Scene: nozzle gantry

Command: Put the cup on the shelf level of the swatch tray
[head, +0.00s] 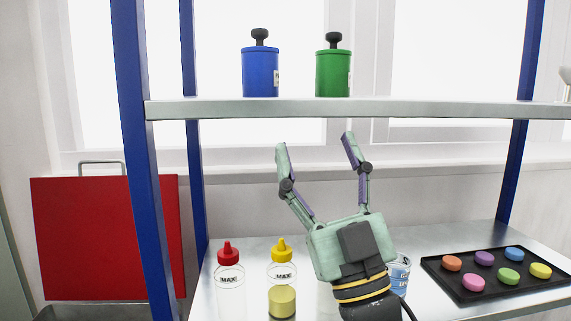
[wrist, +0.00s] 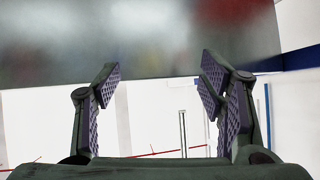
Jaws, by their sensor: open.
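My gripper (head: 316,150) is open and empty in the head view, its fingers pointing up in front of the gap between the two shelf levels. In the wrist view its spread fingers (wrist: 160,85) have nothing between them. The cup (head: 400,271), clear with blue markings, stands on the lower shelf (head: 410,240) just right of my gripper, which partly hides it. The swatch tray (head: 487,296), black with several coloured round swatches, lies on the same lower shelf at the right.
Bottles with a red cap (head: 229,278) and a yellow cap (head: 282,280) stand left of my gripper. The upper shelf (head: 400,109) holds a blue canister (head: 260,72) and a green canister (head: 333,72). Blue posts (head: 145,160) frame the shelves. A red panel (head: 85,235) is at the left.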

